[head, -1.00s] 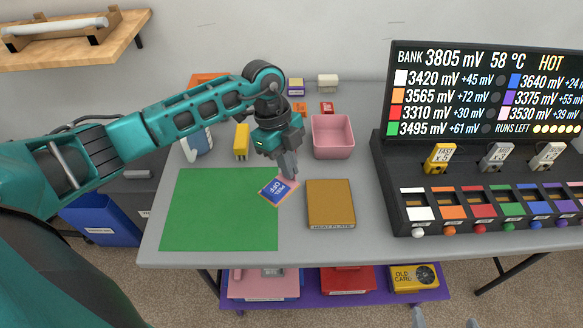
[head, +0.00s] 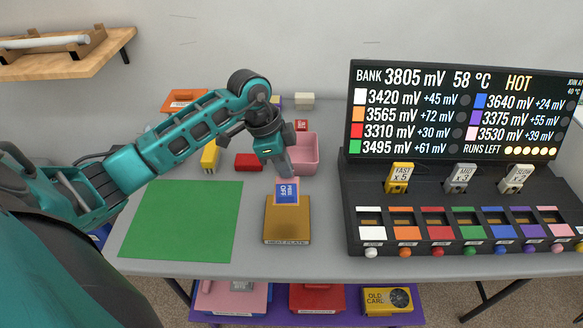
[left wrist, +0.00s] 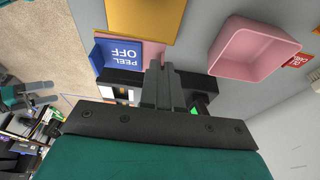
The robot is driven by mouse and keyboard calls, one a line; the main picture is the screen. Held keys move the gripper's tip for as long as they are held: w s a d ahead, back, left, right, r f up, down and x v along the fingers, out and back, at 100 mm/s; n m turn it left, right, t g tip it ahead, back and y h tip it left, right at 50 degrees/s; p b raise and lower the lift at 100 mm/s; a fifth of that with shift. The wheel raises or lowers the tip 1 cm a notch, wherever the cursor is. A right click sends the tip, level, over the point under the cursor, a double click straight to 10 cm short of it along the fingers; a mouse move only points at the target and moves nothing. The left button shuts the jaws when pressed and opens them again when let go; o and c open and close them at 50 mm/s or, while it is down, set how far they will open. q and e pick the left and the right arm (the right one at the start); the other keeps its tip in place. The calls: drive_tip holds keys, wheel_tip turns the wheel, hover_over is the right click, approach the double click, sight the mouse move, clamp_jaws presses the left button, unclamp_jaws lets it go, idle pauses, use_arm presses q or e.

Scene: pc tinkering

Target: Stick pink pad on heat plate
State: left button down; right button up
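The pink pad (head: 287,182) carries a blue film (head: 287,193) marked PEEL OFF. My left gripper (head: 286,174) is shut on the pad's far edge and holds it over the back part of the golden-brown heat plate (head: 286,226). I cannot tell whether the pad touches the plate. In the left wrist view the closed fingers (left wrist: 160,85) are beside the blue film (left wrist: 122,54), with the heat plate (left wrist: 145,14) above it. My right gripper (left wrist: 45,91) appears small at the left of that view, its fingers apart and empty.
A pink open bin (head: 304,155) stands just behind my left gripper. A green mat (head: 182,220) lies clear to the left. The black bank console (head: 450,205) with its slots stands to the right. A red block (head: 248,162) and yellow block (head: 210,156) lie behind the mat.

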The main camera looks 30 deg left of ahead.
use_arm(q)
drive_tip(key=shift+a, duration=0.1)
idle(0.3)
drive_tip(key=shift+f+b, duration=2.2)
drive_tip(key=shift+f, duration=2.4)
drive_tip(key=shift+f, duration=0.55)
drive_tip(key=c, duration=1.3)
unclamp_jaws()
drive_tip(key=shift+r, duration=0.1)
drive_tip(key=p+v, duration=0.1)
drive_tip(key=v, duration=1.1)
drive_tip(key=shift+r, duration=0.45)
